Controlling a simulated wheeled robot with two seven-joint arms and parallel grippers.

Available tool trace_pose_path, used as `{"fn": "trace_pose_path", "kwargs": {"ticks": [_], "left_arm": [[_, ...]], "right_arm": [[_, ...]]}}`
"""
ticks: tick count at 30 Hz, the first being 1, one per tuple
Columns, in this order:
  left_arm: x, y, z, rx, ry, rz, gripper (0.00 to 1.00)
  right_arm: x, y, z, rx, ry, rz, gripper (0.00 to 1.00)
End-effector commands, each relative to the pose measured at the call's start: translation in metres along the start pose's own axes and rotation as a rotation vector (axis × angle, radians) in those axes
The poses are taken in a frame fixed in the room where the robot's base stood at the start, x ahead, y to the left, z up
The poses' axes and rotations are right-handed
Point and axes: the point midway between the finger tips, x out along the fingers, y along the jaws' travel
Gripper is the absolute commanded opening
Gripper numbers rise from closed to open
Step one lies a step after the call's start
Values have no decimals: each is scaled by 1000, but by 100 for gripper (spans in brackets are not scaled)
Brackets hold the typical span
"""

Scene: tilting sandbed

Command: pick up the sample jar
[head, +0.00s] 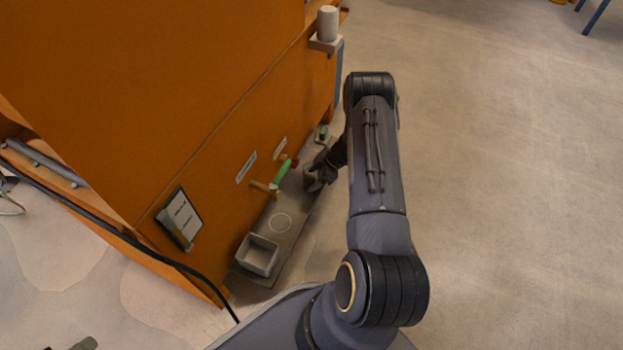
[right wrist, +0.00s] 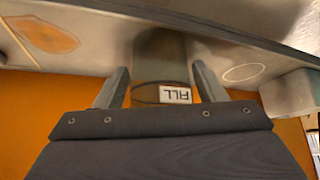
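The sample jar (right wrist: 160,60) is a grey, see-through cylinder with a dark band and a white FILL label, seen upside down in the right wrist view. My right gripper (right wrist: 160,75) has its two fingers apart, one on each side of the jar. Narrow gaps seem to show beside it, and I cannot tell any contact. In the head view my right gripper (head: 314,180) is low over the grey shelf at the orange cabinet's side, and the jar is hard to make out there. My left gripper is not in view.
The grey shelf (head: 296,222) bears a white ring mark (head: 280,223) and an open grey box (head: 258,254). A green handle (head: 282,170) sticks out from the orange cabinet (head: 150,110) close to the gripper. A white cylinder (head: 327,22) stands on a higher bracket.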

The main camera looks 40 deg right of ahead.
Motion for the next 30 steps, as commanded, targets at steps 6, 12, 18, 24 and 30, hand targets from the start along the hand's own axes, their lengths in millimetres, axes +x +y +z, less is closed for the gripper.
{"fn": "trace_pose_path", "kwargs": {"ticks": [6,12,18,24,30], "left_arm": [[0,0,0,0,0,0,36],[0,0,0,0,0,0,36],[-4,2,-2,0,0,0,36],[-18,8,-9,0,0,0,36],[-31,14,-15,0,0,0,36]], "right_arm": [[0,0,0,0,0,0,35],[0,0,0,0,0,0,32],[-7,0,-4,0,1,1,32],[-31,1,-20,0,1,2,32],[-80,8,-12,2,0,5,32]]}}
